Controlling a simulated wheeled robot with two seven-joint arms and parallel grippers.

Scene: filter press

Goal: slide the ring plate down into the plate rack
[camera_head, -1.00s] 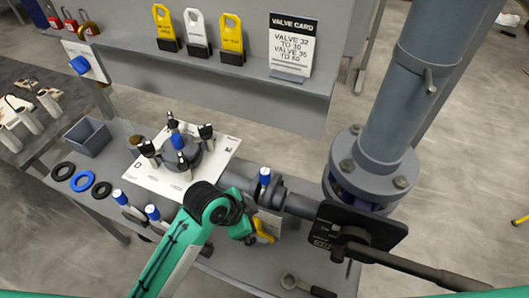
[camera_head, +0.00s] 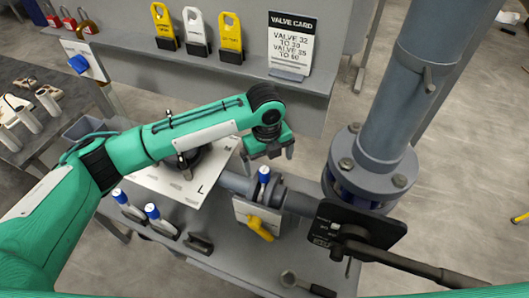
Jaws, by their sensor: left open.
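I cannot pick out a ring plate or a plate rack for certain in the head view. My left gripper (camera_head: 269,155) hangs over the bench, left of the upright blue-grey pipe. Its two fingers point down, spread apart and empty, above the grey horizontal pipe (camera_head: 238,184). A small dark slotted block (camera_head: 198,244) lies on the bench below my arm. A black plate with a long lever (camera_head: 350,228) is on the pipe at the right. My left arm covers much of the round clamped fitting on the white sheet. My right gripper is not in view.
The upright pipe (camera_head: 405,90) with its bolted flange (camera_head: 372,170) stands to the right. A yellow handle (camera_head: 260,228), blue-capped valves (camera_head: 152,212) and a wrench (camera_head: 305,284) are on the bench. Yellow and white tags (camera_head: 195,30) and a valve card (camera_head: 291,42) stand on the shelf behind.

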